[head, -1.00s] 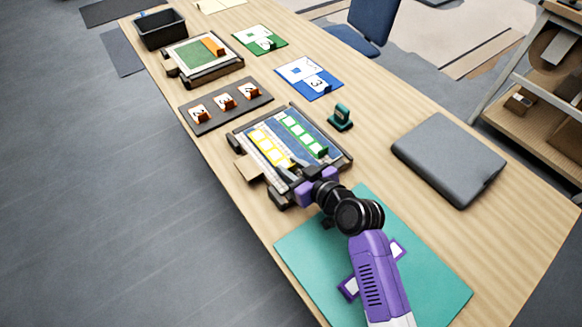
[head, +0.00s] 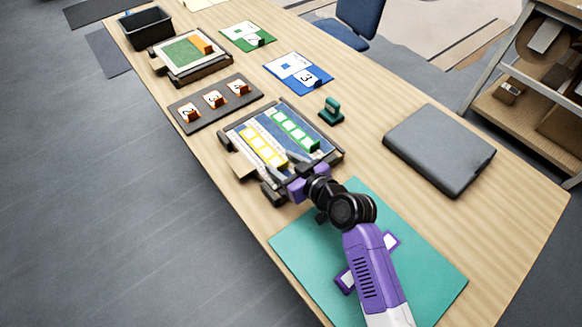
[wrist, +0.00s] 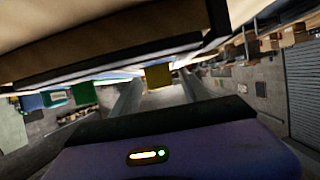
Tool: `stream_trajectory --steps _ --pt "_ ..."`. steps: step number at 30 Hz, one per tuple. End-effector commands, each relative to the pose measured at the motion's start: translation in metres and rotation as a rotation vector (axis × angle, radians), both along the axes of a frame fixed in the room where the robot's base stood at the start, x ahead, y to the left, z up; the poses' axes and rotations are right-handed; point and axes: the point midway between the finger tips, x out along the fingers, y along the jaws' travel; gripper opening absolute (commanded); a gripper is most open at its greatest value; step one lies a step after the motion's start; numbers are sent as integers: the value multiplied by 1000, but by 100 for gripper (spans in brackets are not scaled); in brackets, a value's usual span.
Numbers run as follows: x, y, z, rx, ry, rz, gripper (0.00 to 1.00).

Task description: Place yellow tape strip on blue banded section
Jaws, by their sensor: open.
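The yellow tape strip (head: 262,148), with pale squares along it, lies on the left part of the framed mosaic panel, which has a dark frame (head: 325,166). The blue banded section (head: 275,132) shows between the yellow strip and a green strip (head: 295,130). My gripper (head: 281,165) is open at the panel's near edge, its fingers by the near end of the yellow strip. In the wrist view, a yellow piece (wrist: 158,75) shows ahead between the two fingers, with green (wrist: 83,92) to the left. Contact between fingers and strip cannot be told.
A teal mat (head: 330,270) lies under my arm. A small teal stamp-like object (head: 331,111) and a grey closed case (head: 440,148) stand to the right. A dark numbered rack (head: 219,110), cards, another panel (head: 190,58) and a black bin (head: 146,28) lie farther away.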

Motion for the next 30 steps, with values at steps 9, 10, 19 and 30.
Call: stream_trajectory --steps 9,10,19,30 --pt "-33 -22 17 1 0 -3 53" --pt "-38 -26 19 1 0 -3 53" --pt "-79 -53 40 0 0 -1 53" --pt "-92 -62 48 0 0 0 53"
